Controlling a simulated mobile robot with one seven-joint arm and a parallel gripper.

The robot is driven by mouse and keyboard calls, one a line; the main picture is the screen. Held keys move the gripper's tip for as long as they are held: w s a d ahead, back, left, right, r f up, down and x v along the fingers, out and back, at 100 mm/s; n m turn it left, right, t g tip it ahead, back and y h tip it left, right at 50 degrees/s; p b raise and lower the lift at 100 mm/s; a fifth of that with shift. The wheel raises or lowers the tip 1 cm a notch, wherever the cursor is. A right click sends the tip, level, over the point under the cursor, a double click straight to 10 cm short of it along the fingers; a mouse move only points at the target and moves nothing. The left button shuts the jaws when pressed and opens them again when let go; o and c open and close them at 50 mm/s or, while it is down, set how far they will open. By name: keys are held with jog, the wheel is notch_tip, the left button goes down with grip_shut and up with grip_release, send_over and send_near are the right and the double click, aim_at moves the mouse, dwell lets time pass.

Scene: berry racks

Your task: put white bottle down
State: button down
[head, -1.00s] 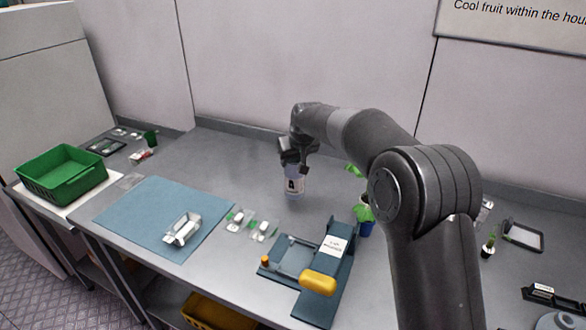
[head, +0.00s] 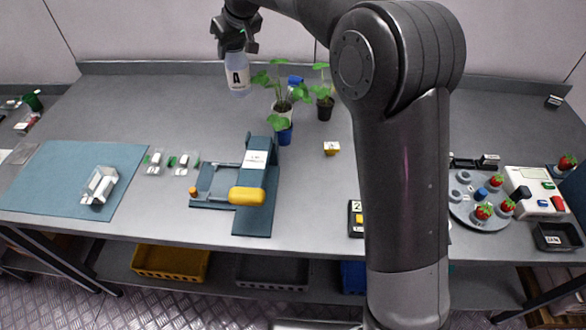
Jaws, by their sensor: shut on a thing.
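The white bottle (head: 237,76), with a dark letter on its label, hangs upright below my gripper (head: 236,46) in the head view. My gripper is shut on the bottle's top end. The bottle is at the back of the grey bench (head: 190,105), left of the potted plants. I cannot tell whether its base touches the bench or is a little above it. The fingertips are dark and partly hidden against the bottle.
Potted plants (head: 284,108) stand just right of the bottle. A blue press with a yellow handle (head: 247,196) is nearer the front. A strawberry turntable (head: 482,216) is at right. Bench left of the bottle is clear.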

notch_tip(320, 180, up, 2)
jog(key=shift+r, duration=0.1)
jog(key=shift+s+d+r, duration=0.2)
jog(key=shift+d, duration=0.3)
jog(key=shift+s+d+r, duration=0.15)
jog(key=shift+s+d, duration=0.05)
jog(key=shift+d, duration=0.3)
jog(key=s+d+m, duration=0.1)
jog(key=s+d, duration=1)
jog(key=d, duration=0.3)
jog(key=s+d, duration=1.1)
jog(key=d, duration=0.3)
jog(key=w+a+f, duration=0.2)
jog(key=a+f, duration=0.9)
jog(key=f, duration=0.5)
jog(key=shift+a+f, duration=0.3)
jog(key=shift+a, duration=0.05)
jog(key=shift+f, duration=0.1)
